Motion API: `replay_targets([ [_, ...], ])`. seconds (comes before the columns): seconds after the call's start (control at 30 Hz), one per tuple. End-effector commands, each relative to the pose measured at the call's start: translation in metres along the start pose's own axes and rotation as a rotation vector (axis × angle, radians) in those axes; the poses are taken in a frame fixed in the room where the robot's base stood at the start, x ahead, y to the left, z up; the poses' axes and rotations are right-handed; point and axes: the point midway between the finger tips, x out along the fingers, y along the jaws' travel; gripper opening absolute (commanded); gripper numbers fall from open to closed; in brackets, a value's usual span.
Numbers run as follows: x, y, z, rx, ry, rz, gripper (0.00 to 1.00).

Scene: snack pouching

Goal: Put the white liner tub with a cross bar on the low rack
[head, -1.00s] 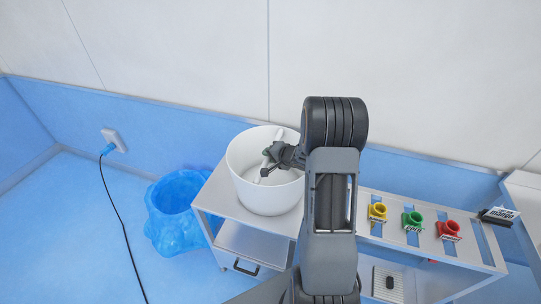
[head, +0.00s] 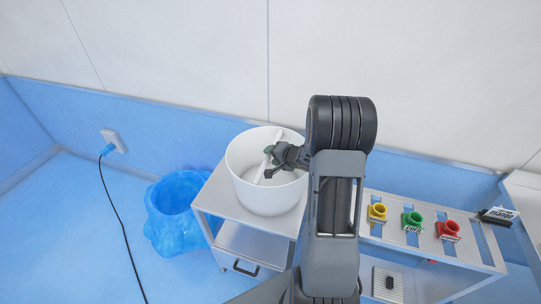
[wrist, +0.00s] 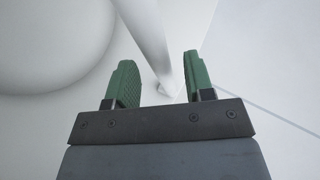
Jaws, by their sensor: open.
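The white liner tub (head: 262,196) stands upright on the top of a metal cart. Its white cross bar (head: 257,172) runs across the mouth. My gripper (head: 268,160) is at the tub's mouth, beside the bar. In the wrist view my gripper (wrist: 160,85) is open, with two green-padded fingers apart. The cross bar (wrist: 148,42) passes between the fingers in that picture, and the tub's pale inside (wrist: 45,45) shows to the left. I cannot tell whether the fingers touch the bar. My arm covers part of the tub's right side in the head view.
The metal cart (head: 225,205) has a lower shelf (head: 250,241). A blue bag-lined bin (head: 172,212) stands on the floor to its left. A slotted rack (head: 470,257) at right carries yellow (head: 377,212), green (head: 412,219) and red (head: 448,229) spouts. A black cable crosses the floor.

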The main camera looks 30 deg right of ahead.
Motion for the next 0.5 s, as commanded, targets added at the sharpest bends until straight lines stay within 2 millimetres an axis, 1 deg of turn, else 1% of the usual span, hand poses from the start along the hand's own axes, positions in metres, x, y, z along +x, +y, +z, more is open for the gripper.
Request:
replay_targets([
  [0.03,-0.011,-0.001,-0.001,0.002,0.005,-0.001,0.48],
  [0.1,-0.026,-0.001,-0.002,0.002,0.005,-0.001,0.48],
  [0.3,-0.063,-0.001,-0.001,0.001,0.004,0.000,0.48],
  [0.5,-0.087,-0.001,-0.001,0.002,0.002,-0.001,0.48],
])
